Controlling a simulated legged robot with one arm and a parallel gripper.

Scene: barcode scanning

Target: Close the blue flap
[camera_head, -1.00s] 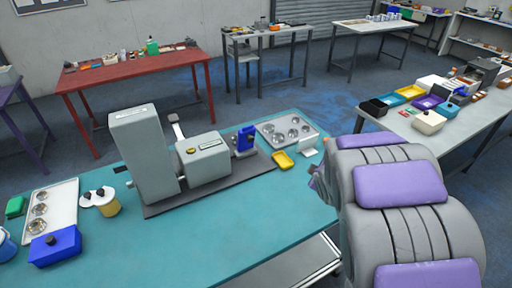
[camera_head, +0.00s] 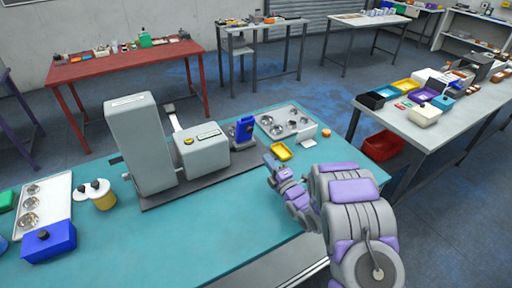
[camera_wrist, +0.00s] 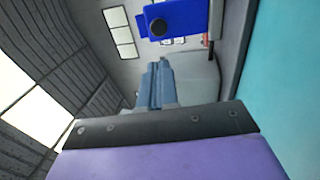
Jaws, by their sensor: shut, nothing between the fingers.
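The grey machine (camera_head: 202,152) stands on a dark base plate on the teal table (camera_head: 225,225). The blue flap (camera_head: 244,130) is an upright blue piece with a dark knob at the machine's right end. In the wrist view the blue flap (camera_wrist: 186,20) shows at the top, its dark round knob facing me. My gripper (camera_head: 270,164) is in front and to the right of the flap, apart from it. In the wrist view my gripper's fingers (camera_wrist: 158,70) are together and empty, pointing toward the machine just below the flap. The flap's hinge is not clear.
A blue box (camera_head: 50,243), a yellow-white pot (camera_head: 102,197) and a white tray (camera_head: 44,208) stand at the left. The table's front middle is clear.

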